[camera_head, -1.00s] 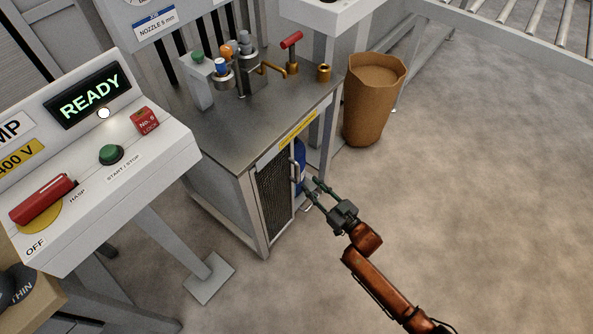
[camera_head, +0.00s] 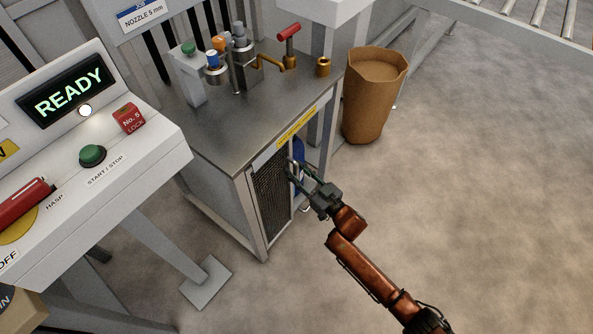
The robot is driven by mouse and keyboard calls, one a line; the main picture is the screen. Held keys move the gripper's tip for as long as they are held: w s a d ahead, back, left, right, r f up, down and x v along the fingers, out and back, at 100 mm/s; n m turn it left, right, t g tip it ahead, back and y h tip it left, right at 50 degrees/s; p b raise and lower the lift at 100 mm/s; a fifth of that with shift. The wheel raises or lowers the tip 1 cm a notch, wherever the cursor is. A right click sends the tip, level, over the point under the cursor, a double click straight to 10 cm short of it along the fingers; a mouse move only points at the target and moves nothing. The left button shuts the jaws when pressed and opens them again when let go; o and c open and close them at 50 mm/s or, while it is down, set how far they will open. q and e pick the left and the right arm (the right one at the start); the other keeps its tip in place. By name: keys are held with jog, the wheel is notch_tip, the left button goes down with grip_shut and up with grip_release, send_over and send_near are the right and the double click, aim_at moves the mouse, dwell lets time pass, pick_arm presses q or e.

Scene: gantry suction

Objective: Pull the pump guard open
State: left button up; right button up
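The pump guard (camera_head: 270,200) is a dark mesh panel in a light frame on the front of the cabinet under the metal bench. An upright handle is near its right edge, partly hidden by my fingers. My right gripper (camera_head: 294,173) is at this handle, its two fingers apart with a gap between them. I cannot tell whether the fingers touch the handle. A blue cylinder (camera_head: 299,150) shows just right of the guard's edge, partly hidden. My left gripper is not in view.
A control panel with a READY display (camera_head: 66,91) stands at the left. The bench top (camera_head: 225,140) carries fittings and a red-handled valve (camera_head: 289,32). A brown bin (camera_head: 368,105) stands right of the bench. The floor (camera_head: 480,210) at the right is clear.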

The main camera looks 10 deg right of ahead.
jog(key=shift+c, duration=0.3)
grip_shut()
dwell(0.4)
